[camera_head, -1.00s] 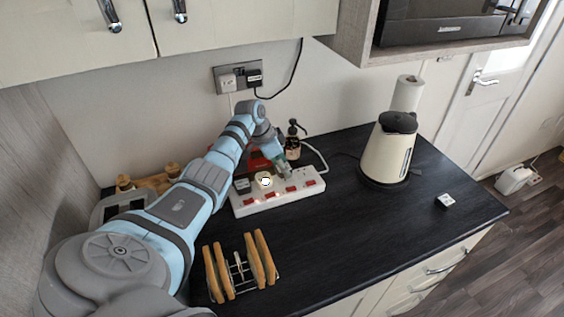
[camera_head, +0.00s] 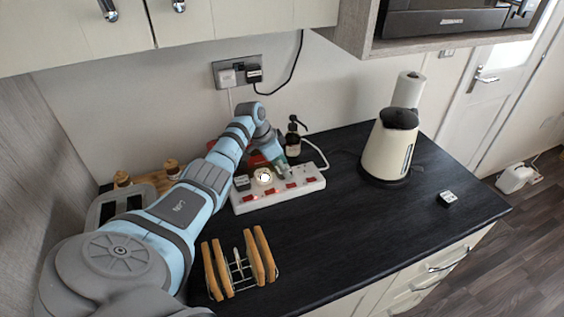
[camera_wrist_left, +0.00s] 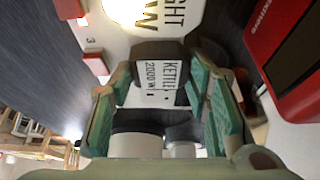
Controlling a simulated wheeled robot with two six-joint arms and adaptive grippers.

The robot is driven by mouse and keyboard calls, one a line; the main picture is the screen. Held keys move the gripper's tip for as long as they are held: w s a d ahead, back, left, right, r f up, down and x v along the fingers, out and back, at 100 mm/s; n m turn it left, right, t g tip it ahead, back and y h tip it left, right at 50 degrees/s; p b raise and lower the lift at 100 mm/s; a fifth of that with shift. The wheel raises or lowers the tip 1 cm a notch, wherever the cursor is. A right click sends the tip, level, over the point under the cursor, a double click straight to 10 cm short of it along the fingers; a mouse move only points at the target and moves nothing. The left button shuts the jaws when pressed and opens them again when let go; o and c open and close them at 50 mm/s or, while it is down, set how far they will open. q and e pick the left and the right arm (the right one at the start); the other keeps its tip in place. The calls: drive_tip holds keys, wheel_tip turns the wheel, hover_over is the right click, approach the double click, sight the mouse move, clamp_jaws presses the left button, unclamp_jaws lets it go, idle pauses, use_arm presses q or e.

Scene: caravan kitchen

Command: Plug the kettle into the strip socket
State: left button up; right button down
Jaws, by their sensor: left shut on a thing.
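The white strip socket (camera_head: 283,196) lies near the back of the black worktop, with red switches and a row of plugs. My left gripper (camera_head: 281,164) is low over its right half. In the left wrist view my left gripper (camera_wrist_left: 160,100) is shut on a dark plug with a white label reading KETTLE 2000W (camera_wrist_left: 160,84). The plug is right at the strip's face; I cannot tell whether its pins are in. The cream kettle (camera_head: 388,150) stands upright at right. My right gripper is out of view.
A toast rack (camera_head: 240,265) stands in front of the strip. A dark bottle (camera_head: 293,145) and a red device (camera_wrist_left: 290,60) are close behind it. A small white-and-black block (camera_head: 447,198) lies at right. The worktop's middle front is clear.

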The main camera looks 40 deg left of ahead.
use_arm(q)
drive_tip(key=o, duration=1.2)
drive_tip(key=v, duration=1.2)
drive_tip(key=shift+s+a, duration=0.1)
drive_tip(key=shift+f, duration=0.1)
